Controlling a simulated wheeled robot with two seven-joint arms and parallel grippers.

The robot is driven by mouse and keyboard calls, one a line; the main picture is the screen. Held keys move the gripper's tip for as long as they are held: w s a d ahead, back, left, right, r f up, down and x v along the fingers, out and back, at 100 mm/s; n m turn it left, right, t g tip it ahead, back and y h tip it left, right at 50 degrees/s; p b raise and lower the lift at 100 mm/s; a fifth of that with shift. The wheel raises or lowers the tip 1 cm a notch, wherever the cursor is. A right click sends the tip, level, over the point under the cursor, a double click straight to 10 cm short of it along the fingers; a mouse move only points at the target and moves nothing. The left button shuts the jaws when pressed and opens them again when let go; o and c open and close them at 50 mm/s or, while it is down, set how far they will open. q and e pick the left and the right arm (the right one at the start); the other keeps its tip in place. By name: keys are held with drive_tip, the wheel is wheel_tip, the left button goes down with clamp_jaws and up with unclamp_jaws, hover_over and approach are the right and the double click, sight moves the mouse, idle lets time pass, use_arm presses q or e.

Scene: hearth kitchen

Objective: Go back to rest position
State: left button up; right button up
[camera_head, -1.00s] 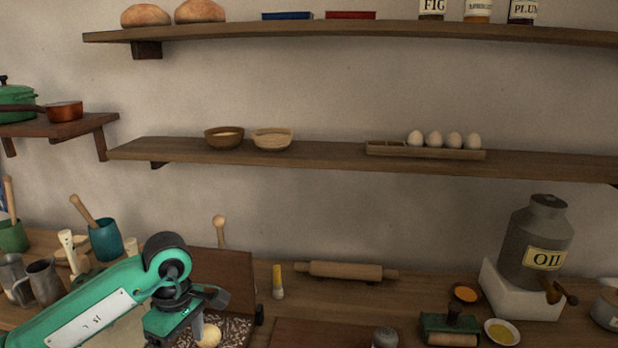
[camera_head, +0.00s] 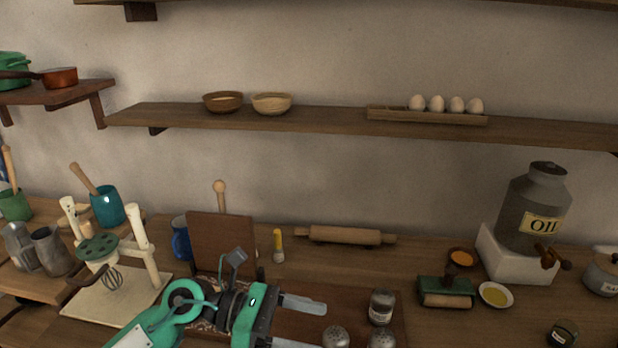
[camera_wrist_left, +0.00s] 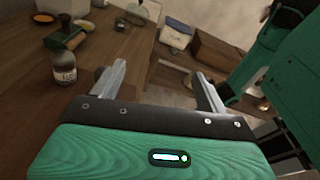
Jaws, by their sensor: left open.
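My left gripper (camera_head: 308,322) comes in low in the head view, over the front of the wooden counter, its green arm entering from the bottom left. Its two grey fingers are spread apart and point right. Nothing shows between them. In the left wrist view the same fingers (camera_wrist_left: 162,85) stand apart and empty, with the counter edge and the floor beyond. A labelled jar (camera_head: 381,306) stands on the counter right of the fingertips, apart from them. It also shows in the left wrist view (camera_wrist_left: 65,70). My right gripper is not seen in the head view.
Shaker tops (camera_head: 336,337) poke up near the fingertips. An upright brown board (camera_head: 222,240) stands behind my left arm. A rolling pin (camera_head: 345,236) lies at the back. An oil can (camera_head: 535,208) stands at right, and a hand mixer (camera_head: 98,248) at left.

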use_arm(q)
wheel_tip(320, 180, up, 6)
drive_tip(key=w+a+n+t+h, duration=0.1)
drive_tip(key=w+n+t+h, duration=0.1)
drive_tip(key=n+t+h, duration=0.6)
drive_tip(key=w+a+n+t+y, duration=0.4)
drive_tip(key=a+n+t+y, duration=0.3)
drive_tip(key=n+t, duration=0.75)
drive_tip(key=a+f+n+g+y, duration=0.4)
drive_tip(key=a+f+n+y, duration=0.7)
drive_tip(key=f+n+y, duration=0.75)
drive_tip(key=s+a+f+n+g+h, duration=0.1)
drive_tip(key=s+a+f+n+g, duration=0.1)
drive_tip(key=s+f+n+g, duration=0.65)
drive_tip(key=s+a+f+n+g+h, duration=0.15)
drive_tip(key=s+f+g, duration=0.35)
drive_tip(key=s, duration=0.9)
wheel_tip(320, 180, down, 31)
drive_tip(key=y, duration=0.1)
drive_tip(key=s+a+f+g, duration=0.2)
drive_tip(key=s+a+f, duration=0.1)
drive_tip(key=s+f, duration=1.6)
drive_tip(key=shift+s+a+f+p, duration=0.2)
drive_tip(key=shift+s+f+p, duration=0.1)
drive_tip(key=shift+p, duration=0.15)
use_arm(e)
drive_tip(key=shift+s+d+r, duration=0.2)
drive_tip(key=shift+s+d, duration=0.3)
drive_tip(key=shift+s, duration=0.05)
